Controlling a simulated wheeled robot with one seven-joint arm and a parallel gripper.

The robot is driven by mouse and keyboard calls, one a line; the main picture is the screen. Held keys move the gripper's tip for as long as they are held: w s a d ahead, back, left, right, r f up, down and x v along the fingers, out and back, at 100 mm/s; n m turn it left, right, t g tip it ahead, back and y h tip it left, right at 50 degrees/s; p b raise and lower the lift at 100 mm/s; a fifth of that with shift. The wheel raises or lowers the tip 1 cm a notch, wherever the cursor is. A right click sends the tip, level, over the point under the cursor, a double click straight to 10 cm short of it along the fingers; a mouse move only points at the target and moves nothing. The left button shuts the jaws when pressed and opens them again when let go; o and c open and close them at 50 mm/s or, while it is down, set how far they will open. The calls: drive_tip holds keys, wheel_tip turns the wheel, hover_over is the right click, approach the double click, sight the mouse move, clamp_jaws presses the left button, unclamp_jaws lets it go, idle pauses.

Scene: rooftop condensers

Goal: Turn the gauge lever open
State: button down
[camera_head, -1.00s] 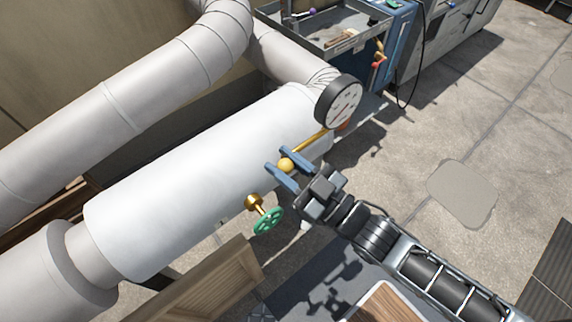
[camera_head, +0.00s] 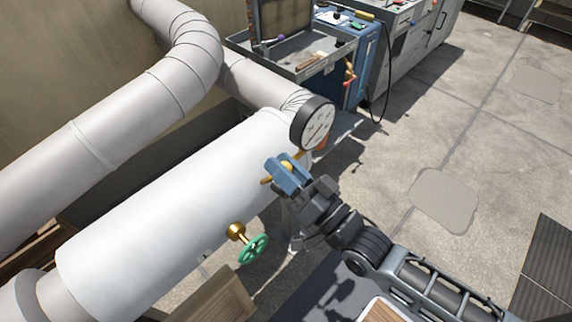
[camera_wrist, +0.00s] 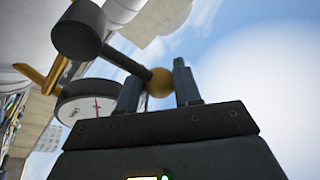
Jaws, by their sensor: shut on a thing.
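The gauge lever shows in the wrist view as a dark rod (camera_wrist: 128,62) running from a thick dark hub to a yellow ball knob (camera_wrist: 160,82). My gripper (camera_wrist: 157,76) is shut on that knob, one finger on each side. In the head view my gripper (camera_head: 281,170) is beside the white pipe, below the gauge, and its blue fingers hide the knob. The round gauge (camera_head: 318,123) has a black rim and a white face with a red needle. It also shows in the wrist view (camera_wrist: 90,106). A brass stem (camera_head: 266,181) pokes out left of my fingers.
A green handwheel (camera_head: 252,249) on a brass stem stands near the white pipe (camera_head: 165,210), left of my gripper. A cart with a grey tray (camera_head: 300,68) stands behind the gauge. Open paved floor (camera_head: 445,200) lies to the right.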

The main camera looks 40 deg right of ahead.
drive_tip(key=shift+d+r+m, duration=0.15)
drive_tip(key=shift+m, duration=0.15)
drive_tip(key=c, duration=0.8)
unclamp_jaws()
drive_tip(key=b+v, duration=0.1)
drive_tip(key=v, duration=0.6)
drive_tip(key=shift+s+b, duration=0.4)
